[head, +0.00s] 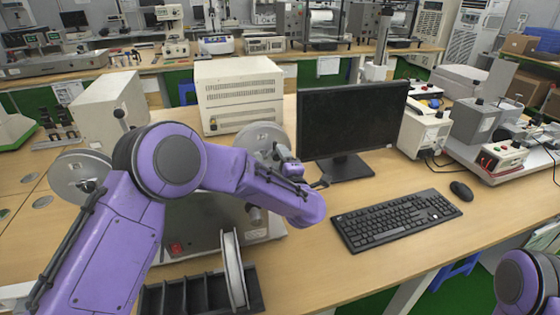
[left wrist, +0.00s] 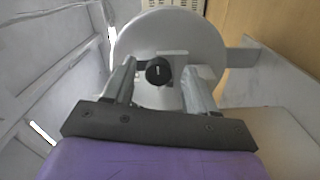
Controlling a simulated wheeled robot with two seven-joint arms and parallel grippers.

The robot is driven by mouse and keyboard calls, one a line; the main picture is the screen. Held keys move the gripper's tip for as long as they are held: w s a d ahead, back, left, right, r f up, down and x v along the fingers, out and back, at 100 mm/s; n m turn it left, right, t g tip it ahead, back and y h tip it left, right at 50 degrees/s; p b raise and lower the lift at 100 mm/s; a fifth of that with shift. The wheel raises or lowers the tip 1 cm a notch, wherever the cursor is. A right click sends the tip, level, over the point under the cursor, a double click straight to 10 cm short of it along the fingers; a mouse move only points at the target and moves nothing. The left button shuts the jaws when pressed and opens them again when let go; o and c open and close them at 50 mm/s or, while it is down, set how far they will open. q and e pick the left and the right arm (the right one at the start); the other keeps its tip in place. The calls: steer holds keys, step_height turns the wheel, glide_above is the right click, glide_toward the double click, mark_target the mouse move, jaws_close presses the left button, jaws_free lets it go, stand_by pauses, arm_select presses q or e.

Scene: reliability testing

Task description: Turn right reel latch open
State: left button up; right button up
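The right reel (head: 258,137) is a pale grey disc on top of the machine (head: 205,235), partly hidden by my left arm. In the left wrist view the right reel (left wrist: 185,38) fills the upper middle, with the grey latch (left wrist: 172,95) and its round black knob (left wrist: 158,70) in front. My left gripper (left wrist: 161,68) is open, with one finger on each side of the knob and visible gaps between. In the head view my left gripper (head: 288,165) is small and partly hidden beside the reel. The left reel (head: 78,174) is on the other side. My right gripper is out of view.
A black rack (head: 190,297) holding an upright reel (head: 233,268) stands in front. A beige box (head: 240,93) is behind.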

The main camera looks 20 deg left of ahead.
arm_select(q)
steer(key=b+v, duration=0.2)
steer(key=v, duration=0.8)
steer(key=shift+s+d, duration=0.2)
steer(key=shift+s, duration=0.05)
